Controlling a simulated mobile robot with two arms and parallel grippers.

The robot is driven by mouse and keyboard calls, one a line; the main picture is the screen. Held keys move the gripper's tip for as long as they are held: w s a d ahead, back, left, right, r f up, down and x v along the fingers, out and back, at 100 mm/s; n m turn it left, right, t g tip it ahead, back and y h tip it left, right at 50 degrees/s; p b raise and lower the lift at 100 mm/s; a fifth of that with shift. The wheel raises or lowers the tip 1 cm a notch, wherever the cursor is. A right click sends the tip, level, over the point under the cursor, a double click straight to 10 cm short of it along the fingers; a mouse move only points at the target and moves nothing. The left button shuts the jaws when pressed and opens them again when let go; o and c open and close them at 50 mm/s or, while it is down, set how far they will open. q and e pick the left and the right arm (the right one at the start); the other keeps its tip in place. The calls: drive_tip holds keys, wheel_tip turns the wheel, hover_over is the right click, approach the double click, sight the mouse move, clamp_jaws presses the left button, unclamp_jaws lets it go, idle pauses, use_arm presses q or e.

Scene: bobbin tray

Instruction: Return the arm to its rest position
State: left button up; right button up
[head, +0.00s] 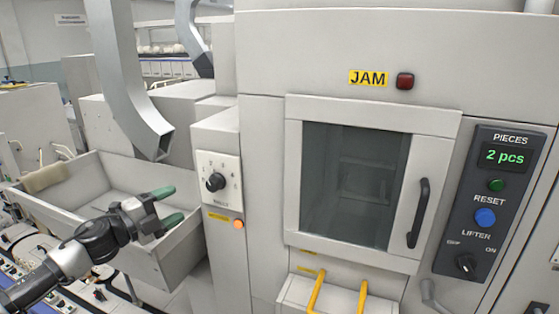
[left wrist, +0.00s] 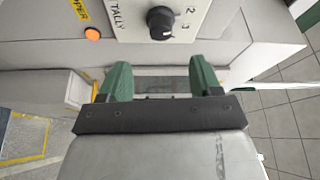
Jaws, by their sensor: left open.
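My left arm comes in from the left in the head view. Its gripper (head: 172,208) is open and empty, with green fingertips apart, over the near right part of the grey tray (head: 180,245). The gripper is left of the tally knob (head: 215,182) and the orange light (head: 239,224), touching neither. In the left wrist view the open fingers (left wrist: 160,82) point toward the panel with the black knob (left wrist: 160,22) and the orange light (left wrist: 92,33). My right gripper is in neither view.
The machine door (head: 360,115) with a dark window is closed. A control panel (head: 490,205) reads 2 pcs, with a blue reset button (head: 485,217). A JAM label (head: 368,78) sits beside a dark red lamp (head: 405,81). A metal chute (head: 125,80) hangs above the tray. Yellow handles (head: 317,294) stick out below the door.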

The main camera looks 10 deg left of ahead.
use_arm(q)
drive_tip(key=s+d+f+n+g+y, duration=0.1)
drive_tip(key=s+d+f+n+y, duration=0.35)
drive_tip(key=f+n, duration=0.3)
drive_tip(key=s+d+f+n+y, duration=0.4)
drive_tip(key=d+f+n, duration=0.2)
drive_tip(key=f, duration=0.3)
drive_tip(key=s+d+f+n+g, duration=0.2)
drive_tip(key=s+d+f+g, duration=0.15)
drive_tip(key=s, duration=0.45)
drive_tip(key=s+d+f+n+g, duration=0.2)
drive_tip(key=s+f+n+g, duration=0.15)
drive_tip(key=s, duration=0.45)
drive_tip(key=s+d+f+n+g, duration=0.1)
drive_tip(key=s+d+f+g, duration=0.15)
drive_tip(key=s+g, duration=0.45)
wheel_tip(320, 180, down, 27)
drive_tip(key=s+t+b, duration=0.1)
drive_tip(key=s, duration=0.1)
drive_tip(key=s+a+f+g+b, duration=0.1)
drive_tip(key=s+a+f, duration=0.2)
drive_tip(key=s+f, duration=1.3)
drive_tip(key=shift+s+a+f+y, duration=0.25)
drive_tip(key=shift+f+y, duration=0.1)
drive_tip(key=shift+f, duration=0.15)
